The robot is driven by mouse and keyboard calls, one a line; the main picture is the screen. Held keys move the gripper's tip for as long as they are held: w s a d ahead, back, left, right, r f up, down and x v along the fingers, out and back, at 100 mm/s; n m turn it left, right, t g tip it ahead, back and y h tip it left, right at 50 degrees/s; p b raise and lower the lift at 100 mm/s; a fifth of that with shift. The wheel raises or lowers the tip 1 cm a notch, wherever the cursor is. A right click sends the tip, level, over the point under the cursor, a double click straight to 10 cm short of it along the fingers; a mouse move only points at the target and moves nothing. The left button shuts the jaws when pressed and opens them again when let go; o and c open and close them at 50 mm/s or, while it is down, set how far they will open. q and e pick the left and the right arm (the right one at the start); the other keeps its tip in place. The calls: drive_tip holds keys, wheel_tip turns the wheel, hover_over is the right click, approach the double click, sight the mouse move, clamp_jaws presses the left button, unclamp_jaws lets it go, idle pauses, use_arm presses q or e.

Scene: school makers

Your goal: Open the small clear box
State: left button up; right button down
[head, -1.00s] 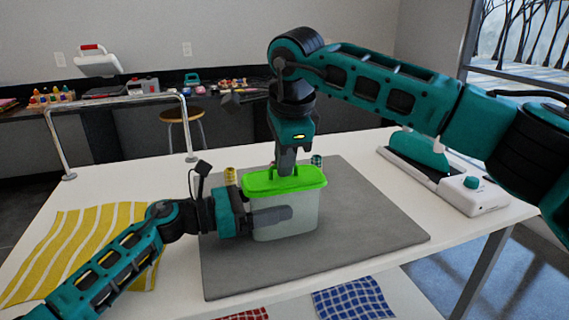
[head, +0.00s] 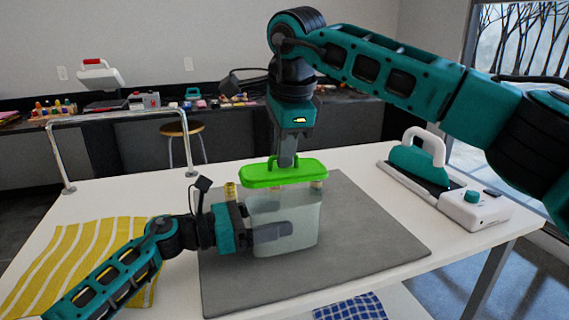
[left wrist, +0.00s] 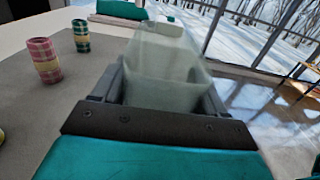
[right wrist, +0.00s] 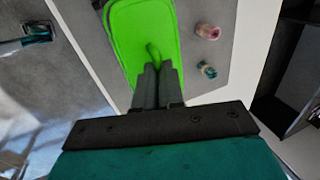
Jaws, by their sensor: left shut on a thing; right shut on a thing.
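The small clear box (head: 300,222) stands upright on the grey mat (head: 365,235). Its green lid (head: 285,174) is just above the box rim, with a narrow gap between them. My left gripper (head: 272,234) is shut on the box body from the left side; in the left wrist view its fingers lie on both sides of the box (left wrist: 160,85). My right gripper (head: 285,158) points down from above and is shut on the lid's handle. In the right wrist view its fingers meet on the handle of the green lid (right wrist: 140,30).
Small rolled cloth bundles stand behind the box, one yellow (head: 230,191), one pink (left wrist: 43,60) and one green (left wrist: 81,36). A yellow striped cloth (head: 55,262) lies left. A teal and white device (head: 440,180) stands right. A metal rail (head: 120,115) borders the table's back left.

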use_arm(q)
drive_tip(key=o, duration=1.5)
